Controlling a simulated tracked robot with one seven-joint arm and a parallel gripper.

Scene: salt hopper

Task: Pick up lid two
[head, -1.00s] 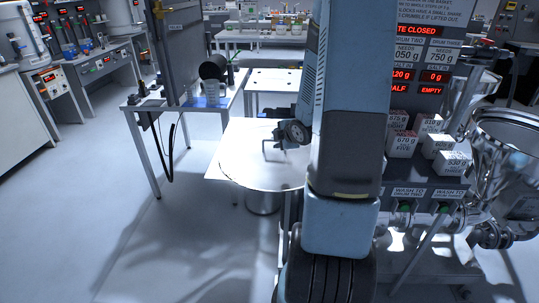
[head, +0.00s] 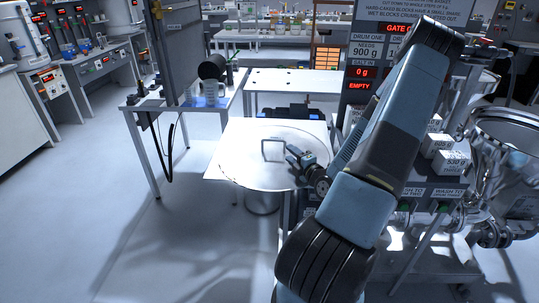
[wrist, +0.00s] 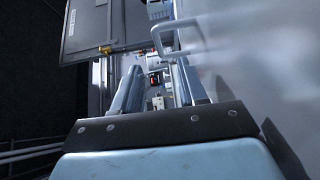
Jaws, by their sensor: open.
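A wide round metal lid (head: 243,168) lies flat at the middle of the head view, above a shiny drum-like body. I can read no number on it. A squared loop handle (head: 273,149) stands up from its middle. My gripper (head: 294,153) is open and empty, just right of the handle and low over the lid. In the wrist view, the handle (wrist: 179,38) shows near the tip of the right finger, with the lid's pale surface (wrist: 265,80) filling the right side. My two fingers (wrist: 157,80) are apart with nothing between them.
A white table (head: 150,107) with a dark upright panel (head: 183,50) stands behind and left of the lid. White labelled blocks (head: 443,162) and a shiny steel hopper (head: 505,140) are on the right. The floor at left is clear.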

